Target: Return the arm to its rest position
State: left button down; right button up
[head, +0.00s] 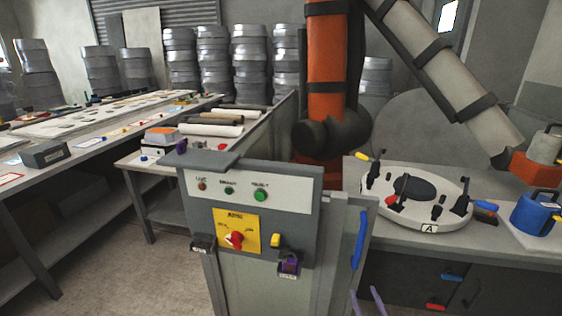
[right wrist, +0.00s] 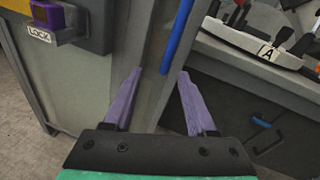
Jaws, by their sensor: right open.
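My right gripper (head: 366,300) shows at the bottom edge of the head view as two purple fingertips, low in front of the grey control cabinet (head: 268,285). In the right wrist view the same gripper (right wrist: 159,75) has its purple fingers spread apart, with nothing between them but the cabinet side and blue handle behind. It appears apart from the cabinet. The rest of my right arm is outside the head view. My left gripper is not in view.
The cabinet carries a yellow switch plate (head: 236,232), a purple lock (head: 289,262) and a blue handle (head: 359,240). A white mould marked A (head: 415,200) lies on the right bench. An orange and grey robot arm (head: 327,75) stands behind. Floor (head: 170,275) shows left.

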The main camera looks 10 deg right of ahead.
jog(key=s+a+f+n+g+y, duration=0.1)
jog(key=s+a+f+n+g, duration=0.15)
jog(key=s+f+n, duration=0.5)
jog(key=s+a+f+n+g+y, duration=0.1)
jog(key=s+a+f+n+g, duration=0.3)
jog(key=f, duration=0.6)
jog(key=s+f+n+g+y, duration=0.1)
jog(key=s+f+n+g, duration=0.15)
jog(key=f+n, duration=0.6)
jog(key=s+d+f+n+g, duration=0.1)
jog(key=s+f+n+g, duration=0.1)
jog(key=s+n, duration=0.4)
jog(key=s+d+f+n+g+h, duration=0.1)
jog(key=s+f+n, duration=0.4)
jog(key=s, duration=0.5)
jog(key=s+d+f+n+g, duration=0.3)
jog(key=s+n, duration=0.3)
jog(key=s, duration=0.2)
jog(key=shift+s+f+n+g+h, duration=0.15)
jog(key=shift+f+n+g+h, duration=0.2)
jog(key=shift+f, duration=0.4)
jog(key=shift+a, duration=0.1)
